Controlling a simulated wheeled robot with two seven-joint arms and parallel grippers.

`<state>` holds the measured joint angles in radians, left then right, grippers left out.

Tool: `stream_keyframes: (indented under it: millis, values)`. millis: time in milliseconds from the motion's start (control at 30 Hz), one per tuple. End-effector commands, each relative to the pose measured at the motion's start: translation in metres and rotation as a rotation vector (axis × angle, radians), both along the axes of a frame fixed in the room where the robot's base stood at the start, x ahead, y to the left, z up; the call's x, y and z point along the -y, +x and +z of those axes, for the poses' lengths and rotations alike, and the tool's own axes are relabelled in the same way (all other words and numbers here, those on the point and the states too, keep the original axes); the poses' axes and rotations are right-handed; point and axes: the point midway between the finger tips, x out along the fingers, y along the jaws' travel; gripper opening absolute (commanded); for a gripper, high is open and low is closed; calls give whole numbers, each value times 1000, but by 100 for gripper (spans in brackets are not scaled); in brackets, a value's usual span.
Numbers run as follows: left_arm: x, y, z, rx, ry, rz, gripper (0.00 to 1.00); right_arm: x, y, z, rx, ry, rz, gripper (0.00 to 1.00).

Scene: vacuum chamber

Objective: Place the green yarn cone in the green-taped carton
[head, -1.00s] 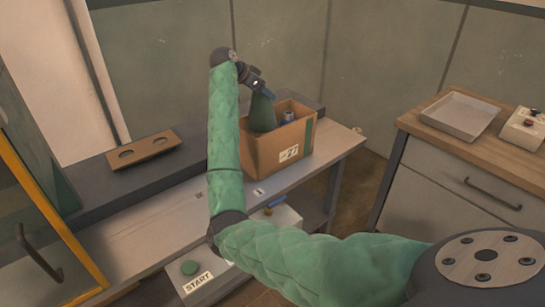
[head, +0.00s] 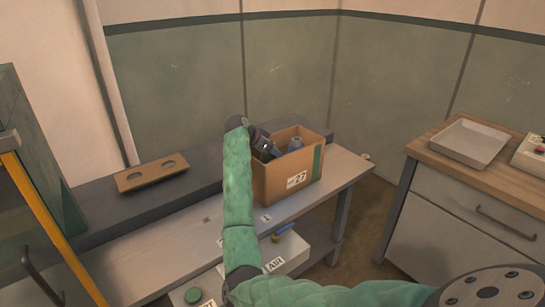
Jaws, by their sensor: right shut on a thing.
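The open cardboard carton (head: 262,181) stands on the bench, with a green tape strip (head: 317,162) down its right side and a white label on its front. My right gripper (head: 268,153) reaches down into the left part of the carton opening, shut on the green yarn cone. The cone is almost wholly hidden by the gripper and the carton wall; I cannot tell whether it touches the carton floor. A grey cone-like object (head: 295,145) stands inside the carton, right of the gripper. My left gripper is not in view.
A wooden board with two holes (head: 150,174) lies on the dark ledge at left. A metal tray (head: 468,143) and a control box (head: 530,152) sit on the cabinet at right. A white box labelled AIR (head: 280,252) is below the bench. The bench left of the carton is clear.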

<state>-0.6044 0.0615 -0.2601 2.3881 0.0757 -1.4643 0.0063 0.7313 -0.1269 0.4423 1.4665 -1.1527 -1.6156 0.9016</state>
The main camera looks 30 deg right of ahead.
Motion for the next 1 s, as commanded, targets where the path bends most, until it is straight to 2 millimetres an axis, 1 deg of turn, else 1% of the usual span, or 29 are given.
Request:
stream_keyframes:
  millis: [133, 233, 567, 600, 667, 700, 1000]
  values:
    - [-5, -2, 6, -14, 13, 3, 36, 0, 0, -18, -4, 0, 1, 6]
    - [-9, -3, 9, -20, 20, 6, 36, 0, 0, -28, -1, -1, 0, 6]
    - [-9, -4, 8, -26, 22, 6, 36, 0, 0, -32, 1, 0, -1, 6]
    - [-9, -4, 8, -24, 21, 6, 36, 0, 0, -33, -1, 0, -1, 63]
    - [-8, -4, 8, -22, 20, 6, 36, 0, 0, -33, -1, 0, -1, 75]
    - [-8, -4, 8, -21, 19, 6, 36, 0, 0, -33, -1, 0, -1, 80]
    - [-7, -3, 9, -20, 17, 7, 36, 0, 0, -31, -1, 0, -1, 80]
